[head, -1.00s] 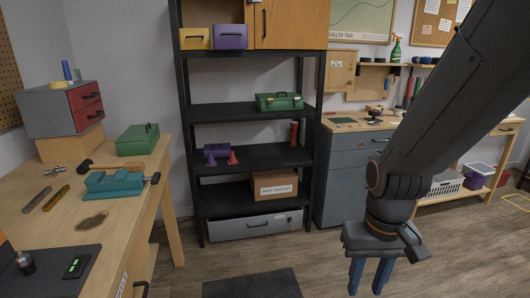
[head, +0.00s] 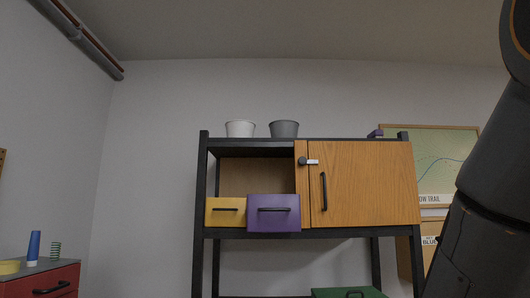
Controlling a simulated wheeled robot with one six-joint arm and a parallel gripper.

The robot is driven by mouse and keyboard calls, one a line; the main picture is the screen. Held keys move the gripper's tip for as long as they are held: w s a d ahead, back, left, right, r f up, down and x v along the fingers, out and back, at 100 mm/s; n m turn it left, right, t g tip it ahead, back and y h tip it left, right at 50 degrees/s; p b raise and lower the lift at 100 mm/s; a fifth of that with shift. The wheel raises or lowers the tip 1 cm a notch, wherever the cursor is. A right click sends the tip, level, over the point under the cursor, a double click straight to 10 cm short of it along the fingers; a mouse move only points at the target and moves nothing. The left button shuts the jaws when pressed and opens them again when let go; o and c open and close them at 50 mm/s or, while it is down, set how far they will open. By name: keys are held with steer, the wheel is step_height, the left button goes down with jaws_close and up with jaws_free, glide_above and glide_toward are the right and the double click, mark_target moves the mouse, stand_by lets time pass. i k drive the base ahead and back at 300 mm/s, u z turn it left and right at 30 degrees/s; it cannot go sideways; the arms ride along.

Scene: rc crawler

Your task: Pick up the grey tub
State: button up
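The grey tub (head: 284,129) stands upright on the top board of the black shelf rack, in the middle of the head view. A white tub (head: 240,129) stands just left of it with a small gap between them. My arm shows at the right edge of the head view, well apart from the tubs. My gripper is outside the current view, so its fingers are hidden.
Below the top board of the rack (head: 204,180) are a yellow drawer (head: 226,212), a purple drawer (head: 273,213) and a closed wooden cabinet door (head: 361,184). A small purple object (head: 375,133) lies on top at the right. A pipe (head: 82,38) runs along the upper left.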

mark_target(280, 128)
steer(key=u, duration=0.2)
steer(key=i, duration=1.15)
steer(key=u, duration=0.3)
